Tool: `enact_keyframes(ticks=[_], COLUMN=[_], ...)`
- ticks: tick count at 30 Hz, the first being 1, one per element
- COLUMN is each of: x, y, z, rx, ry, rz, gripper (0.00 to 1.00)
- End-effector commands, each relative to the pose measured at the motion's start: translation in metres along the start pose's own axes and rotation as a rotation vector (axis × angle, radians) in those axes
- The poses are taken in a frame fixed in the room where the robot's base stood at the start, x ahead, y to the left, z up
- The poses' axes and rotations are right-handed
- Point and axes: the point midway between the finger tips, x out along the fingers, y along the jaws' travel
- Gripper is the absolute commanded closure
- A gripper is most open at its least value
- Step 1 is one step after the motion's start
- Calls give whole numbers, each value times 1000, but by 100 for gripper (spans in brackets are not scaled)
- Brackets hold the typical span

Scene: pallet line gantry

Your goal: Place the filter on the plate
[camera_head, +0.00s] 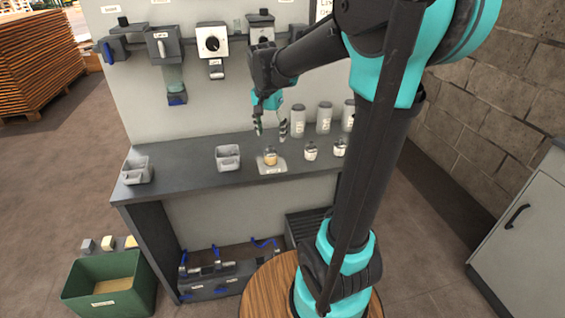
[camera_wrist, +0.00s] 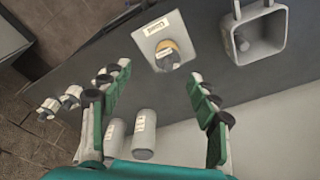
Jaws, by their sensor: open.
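A pale square plate (camera_head: 281,169) with a label on its front edge lies on the grey bench. A small jar-shaped item with an orange-tan part and a white label (camera_head: 270,158) sits on the plate; it may be the filter, but its label is too small to read. In the wrist view it stands on the plate (camera_wrist: 152,41) as an orange and grey item (camera_wrist: 168,58). My gripper (camera_head: 270,130) is open and empty, above the bench just behind and over that item. In the wrist view my gripper (camera_wrist: 158,75) has its fingers spread wide, with the item beyond the fingertips.
Small labelled jars (camera_head: 310,151) stand right of the plate, with several grey cylinders (camera_head: 324,118) behind. A grey bin (camera_head: 228,158) is left of the plate; another (camera_head: 137,170) is at the bench's left end. Dispensers (camera_head: 211,42) hang on the back panel.

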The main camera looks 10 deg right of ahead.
Motion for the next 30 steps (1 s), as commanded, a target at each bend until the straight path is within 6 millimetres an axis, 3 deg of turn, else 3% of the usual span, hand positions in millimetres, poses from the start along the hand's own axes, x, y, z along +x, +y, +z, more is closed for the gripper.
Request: enact_keyframes(ticks=[6, 12, 18, 30], x=[65, 110, 124, 124], y=[83, 138, 155, 154], z=[63, 119, 138, 138], rx=[-320, -571, -664, -666], ry=[70, 157, 195, 195], rz=[-101, -154, -166, -166], gripper=[39, 39, 39, 39])
